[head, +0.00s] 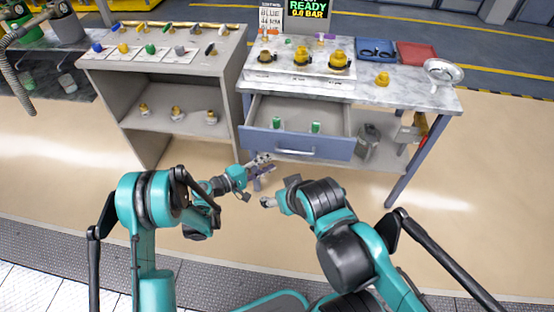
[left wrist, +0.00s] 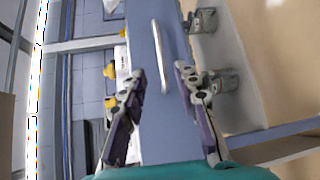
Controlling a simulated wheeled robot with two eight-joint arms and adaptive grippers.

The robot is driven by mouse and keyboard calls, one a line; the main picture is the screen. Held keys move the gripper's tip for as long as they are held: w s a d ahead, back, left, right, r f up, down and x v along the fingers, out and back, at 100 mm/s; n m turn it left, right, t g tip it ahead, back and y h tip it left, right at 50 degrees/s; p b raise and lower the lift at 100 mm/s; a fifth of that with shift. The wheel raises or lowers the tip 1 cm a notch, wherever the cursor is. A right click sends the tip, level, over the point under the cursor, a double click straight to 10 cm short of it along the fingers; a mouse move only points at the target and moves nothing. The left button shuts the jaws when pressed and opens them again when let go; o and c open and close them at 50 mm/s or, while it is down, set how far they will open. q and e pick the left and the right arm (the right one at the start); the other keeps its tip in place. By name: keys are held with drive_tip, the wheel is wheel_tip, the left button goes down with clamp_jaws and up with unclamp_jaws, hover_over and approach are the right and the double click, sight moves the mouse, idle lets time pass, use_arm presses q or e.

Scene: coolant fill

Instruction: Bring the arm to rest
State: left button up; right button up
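My left gripper (head: 260,168) is in front of the blue drawer front (head: 270,138), below and left of its pale handle (head: 295,152). In the left wrist view, the two fingers of my left gripper (left wrist: 160,72) are spread with nothing gripped between them. The handle shows beyond the fingertips in that view (left wrist: 161,55), apart from them as far as I can tell. My right gripper (head: 268,202) is low in front of the bench, right of the left forearm. It is small and partly hidden by its own arm, so its opening is unclear.
The drawer stands open with two green items (head: 277,123) inside. The marble-topped bench (head: 400,95) holds yellow-capped fittings (head: 302,56), a blue tray (head: 375,50), a red tray (head: 417,53) and a metal bowl (head: 443,72). A grey shelf unit (head: 150,85) stands left. The floor in front is clear.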

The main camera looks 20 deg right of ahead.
use_arm(q)
drive_tip(key=shift+a, duration=0.25)
idle(0.3)
drive_tip(key=s+a+r+m+t+y, duration=0.25)
drive_tip(key=a+r+y, duration=0.45)
drive_tip(key=a+r, duration=0.7)
drive_tip(key=s+a+m+y, duration=0.1)
drive_tip(key=s+a+y, duration=0.3)
drive_tip(key=s+a, duration=0.5)
drive_tip(key=s+a+r+t+y, duration=0.1)
drive_tip(key=s+a+y, duration=0.4)
drive_tip(key=s+a, duration=0.5)
drive_tip(key=a, duration=0.6)
drive_tip(key=shift+r+m, duration=0.15)
drive_tip(key=shift+m, duration=0.2)
